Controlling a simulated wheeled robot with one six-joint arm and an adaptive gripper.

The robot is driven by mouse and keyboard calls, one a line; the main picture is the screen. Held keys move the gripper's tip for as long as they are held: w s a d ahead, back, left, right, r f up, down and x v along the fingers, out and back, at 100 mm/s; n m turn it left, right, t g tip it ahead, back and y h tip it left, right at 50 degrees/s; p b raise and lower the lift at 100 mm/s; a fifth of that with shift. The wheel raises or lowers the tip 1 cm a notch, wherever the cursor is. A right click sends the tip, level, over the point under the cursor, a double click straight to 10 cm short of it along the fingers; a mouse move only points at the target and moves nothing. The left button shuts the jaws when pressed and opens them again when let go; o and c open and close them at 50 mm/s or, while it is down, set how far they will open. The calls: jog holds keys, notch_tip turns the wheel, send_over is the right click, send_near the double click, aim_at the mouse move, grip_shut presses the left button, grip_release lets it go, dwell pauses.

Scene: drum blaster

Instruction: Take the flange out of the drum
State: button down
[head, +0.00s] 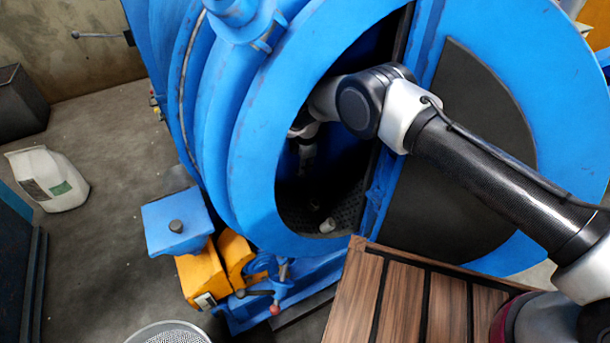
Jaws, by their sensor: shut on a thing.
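The blue drum (262,165) stands with its round opening facing me, and my arm reaches in through it. My gripper (322,210) is dark and hard to make out against the shaded inside of the drum. The fingers themselves are mostly lost in shadow.
A slatted wooden surface (395,295) lies in front of the drum. A wire-mesh basket (168,334) is at the bottom left. A white bag (47,180) lies on the floor at left.

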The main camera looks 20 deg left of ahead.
jog(key=shift+r, duration=0.7)
jog(key=shift+w+a+r, duration=0.15)
jog(key=shift+r, duration=0.7)
jog(key=shift+w+a+r, duration=0.1)
jog(key=shift+r, duration=0.75)
jog(key=shift+w+a+r, duration=0.15)
jog(key=shift+r, duration=0.7)
